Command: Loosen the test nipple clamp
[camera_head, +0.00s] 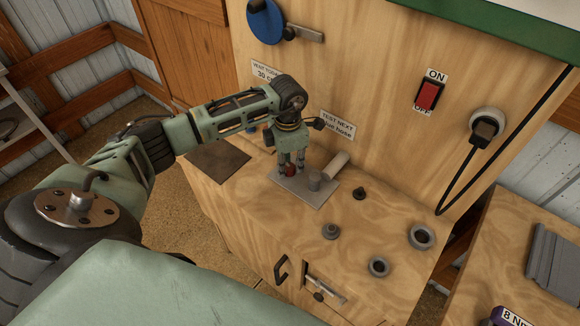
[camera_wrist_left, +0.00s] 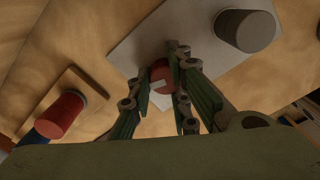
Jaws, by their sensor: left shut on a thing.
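A grey metal plate (camera_head: 312,196) lies on the wooden bench top below the sign panel. A small red knob (camera_head: 290,171), which I take to be part of the test nipple clamp, is low on it. My left gripper (camera_head: 291,166) points down over the plate and is shut on the red knob. In the left wrist view the knob (camera_wrist_left: 160,72) shows between the fingers of the left gripper (camera_wrist_left: 158,80), with a pale bar across it. A grey upright cylinder (camera_head: 315,180) stands on the plate just right of the fingers; it also shows in the wrist view (camera_wrist_left: 246,29). My right gripper is out of view.
A pale cylinder (camera_head: 336,165) leans behind the plate. Several dark rings and fittings (camera_head: 379,267) lie on the bench's right half. A red switch (camera_head: 428,95) and a plug (camera_head: 485,131) are on the panel. In the wrist view, a red cylinder (camera_wrist_left: 60,115) is at left.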

